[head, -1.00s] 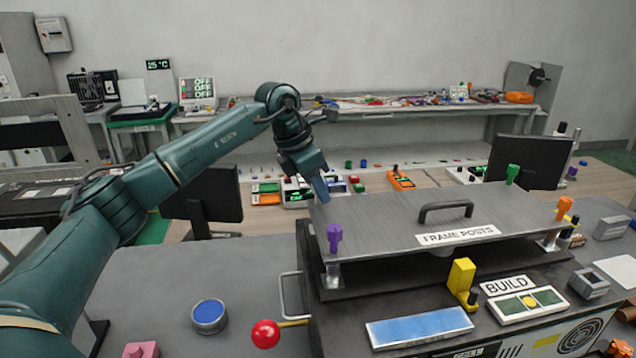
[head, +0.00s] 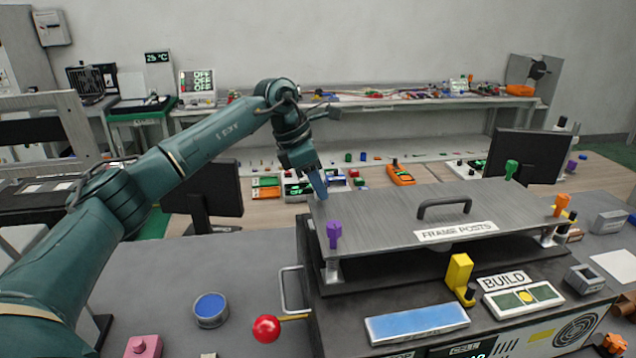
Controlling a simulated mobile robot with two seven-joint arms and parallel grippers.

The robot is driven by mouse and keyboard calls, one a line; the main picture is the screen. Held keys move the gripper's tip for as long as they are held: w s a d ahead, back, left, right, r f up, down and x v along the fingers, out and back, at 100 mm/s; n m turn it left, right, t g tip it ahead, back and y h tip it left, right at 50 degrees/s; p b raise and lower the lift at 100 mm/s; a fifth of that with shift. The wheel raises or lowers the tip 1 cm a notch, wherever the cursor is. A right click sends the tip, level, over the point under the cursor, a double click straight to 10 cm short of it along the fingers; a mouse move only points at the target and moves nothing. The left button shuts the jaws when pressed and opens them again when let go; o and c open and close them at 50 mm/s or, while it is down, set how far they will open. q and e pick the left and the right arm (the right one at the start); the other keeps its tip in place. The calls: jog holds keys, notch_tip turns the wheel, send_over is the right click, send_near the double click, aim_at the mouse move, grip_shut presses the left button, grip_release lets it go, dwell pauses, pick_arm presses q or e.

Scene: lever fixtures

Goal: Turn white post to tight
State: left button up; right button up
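A grey metal plate (head: 390,215) labelled FRAME POSTS has a purple post (head: 334,234) at its front left, an orange post (head: 561,204) at its front right and a green post (head: 511,169) at its back right. I see no white post; the plate's back left corner is partly covered by my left gripper (head: 320,188). That gripper points down with its blue fingers at this corner. From this side I cannot tell whether the fingers are apart or hold anything. My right gripper is not in view.
A dark handle (head: 444,208) rises from the middle of the plate. A yellow lever block (head: 459,272), a BUILD panel (head: 523,299) and a red ball knob (head: 267,328) are in front. A monitor (head: 533,158) stands behind on the right.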

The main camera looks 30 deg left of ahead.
pick_arm(q)
jog(key=o, duration=0.4)
jog(key=shift+o, duration=0.2)
jog(key=b+v, duration=0.1)
jog(key=v, duration=1.2)
jog(key=shift+r+b, duration=0.2)
jog(key=shift+b, duration=0.15)
jog(key=shift+f, duration=0.1)
